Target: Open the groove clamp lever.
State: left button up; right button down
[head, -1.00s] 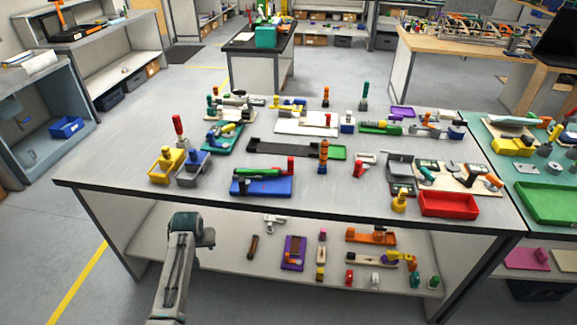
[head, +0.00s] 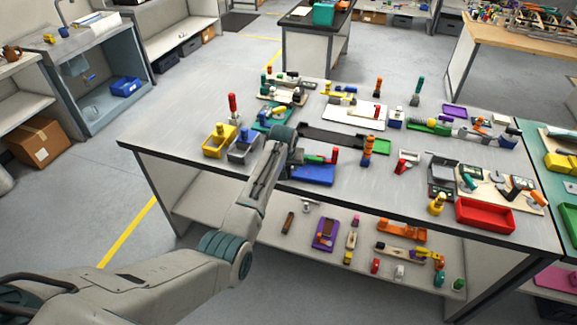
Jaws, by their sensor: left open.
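The fixture that looks most like the groove clamp is a blue base (head: 314,174) with a green bar and an upright red handle (head: 335,156), near the front edge of the workbench. I cannot tell for certain which part is its lever. My left gripper (head: 294,156) is open, above the table at the left end of this fixture, and hides part of the bar. Its fingers are small and dark here, and I cannot tell whether they touch anything. My right gripper is out of view.
Yellow (head: 219,140) and grey-blue (head: 244,147) bins stand left of my gripper. A dark grooved strip (head: 345,139) lies behind it, with an orange-blue post (head: 368,150) at right. A red tray (head: 485,215) is at front right. A lower shelf holds several parts.

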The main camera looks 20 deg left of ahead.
pick_arm(q)
jog(key=shift+x, duration=1.55)
grip_shut()
